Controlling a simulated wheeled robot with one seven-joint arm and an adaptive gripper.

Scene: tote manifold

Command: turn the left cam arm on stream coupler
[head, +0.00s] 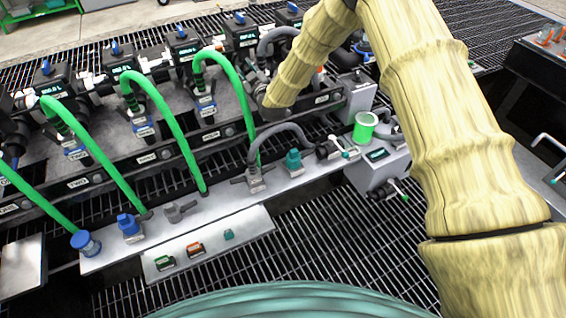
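A grey coupler (255,180) with small arms at its sides stands on the light metal shelf, with a dark grey hose (281,129) arching from its top. Its label is too small to read, so I cannot tell if it is the stream coupler. Another dark grey hose (275,40) bends down beside the end of my arm. My arm, in a pale yellow sleeve, rises at the right and bends down to the left over the manifold. Its end hides what lies behind it. I cannot make out my gripper's fingers.
Green hoses (165,120) arch from the valve row to the shelf. A blue cap (86,243), a teal fitting (293,160) and a green cup (365,126) stand along the shelf. A grey box (379,170) with a small lever is at its right end. Open grating (320,235) lies in front.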

